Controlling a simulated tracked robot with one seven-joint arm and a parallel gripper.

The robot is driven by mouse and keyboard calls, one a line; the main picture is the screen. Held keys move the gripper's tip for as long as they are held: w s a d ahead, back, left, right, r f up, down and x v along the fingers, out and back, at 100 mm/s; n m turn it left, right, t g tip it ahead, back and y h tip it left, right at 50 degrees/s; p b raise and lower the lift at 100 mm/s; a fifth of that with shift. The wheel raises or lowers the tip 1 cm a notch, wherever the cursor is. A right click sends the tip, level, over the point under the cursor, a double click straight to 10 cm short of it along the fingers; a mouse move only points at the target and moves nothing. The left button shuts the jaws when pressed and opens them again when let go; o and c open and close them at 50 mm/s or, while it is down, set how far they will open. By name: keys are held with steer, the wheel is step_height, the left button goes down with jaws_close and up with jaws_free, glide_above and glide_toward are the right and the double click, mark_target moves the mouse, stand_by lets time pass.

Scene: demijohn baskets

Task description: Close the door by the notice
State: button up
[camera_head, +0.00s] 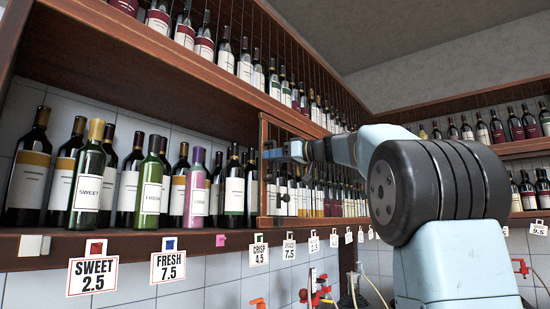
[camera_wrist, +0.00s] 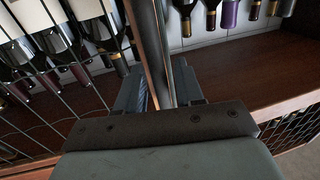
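A wood-framed door with wire mesh stands at the shelf front in the head view; its near upright (camera_head: 263,175) is left of centre. Its far side is hard to make out behind my arm. My gripper (camera_head: 272,153) is at this upright, at about mid-height. In the wrist view, my gripper (camera_wrist: 161,88) has its fingers on either side of a narrow upright bar (camera_wrist: 157,45). I cannot tell whether they press on it. Several hanging cards show, such as the SWEET 2.5 card (camera_head: 93,276) and the FRESH 7.5 card (camera_head: 168,266); I cannot tell which is the notice.
Wine bottles stand in rows on the lower shelf (camera_head: 130,243) and the upper shelf. A green bottle (camera_head: 89,180) and a purple-topped bottle (camera_head: 195,190) are near the left front edge. Red taps (camera_head: 318,290) are below. More shelves of bottles are at the right.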

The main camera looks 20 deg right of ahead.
jaws_close()
stand_by(0.3)
stand_by(0.3)
